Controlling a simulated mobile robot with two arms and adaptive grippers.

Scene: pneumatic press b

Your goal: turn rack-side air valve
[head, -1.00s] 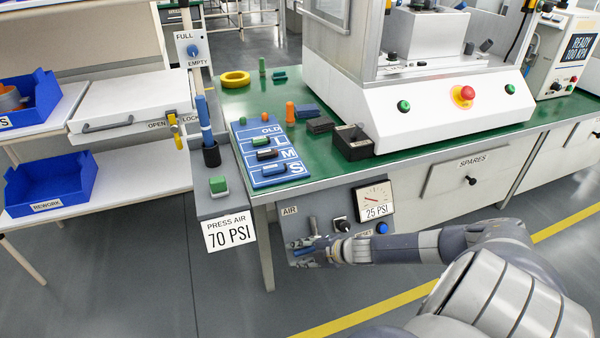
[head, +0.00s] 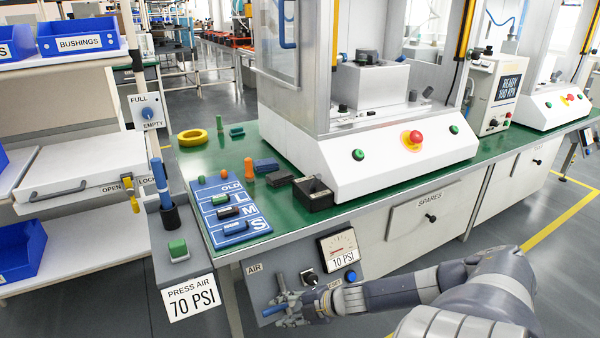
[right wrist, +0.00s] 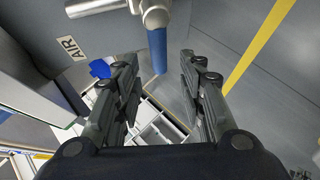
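The air valve sits on the grey AIR panel below the green bench, with a metal body (right wrist: 150,14) and a blue handle (right wrist: 157,50). In the head view the blue handle (head: 273,311) shows by the fingers of my right gripper (head: 284,308), which partly hide the valve. In the right wrist view my right gripper (right wrist: 158,62) is open, its fingers on either side of the handle's end with gaps visible on both sides. The gauge (head: 341,250) on the panel reads 10 PSI. My left gripper is out of view.
A black knob (head: 308,278) and a blue button (head: 351,276) are on the panel, close to my right arm. The PRESS AIR 70 PSI sign (head: 191,298) hangs left of it. The SPARES drawer (head: 427,212) is to the right. Floor in front is open.

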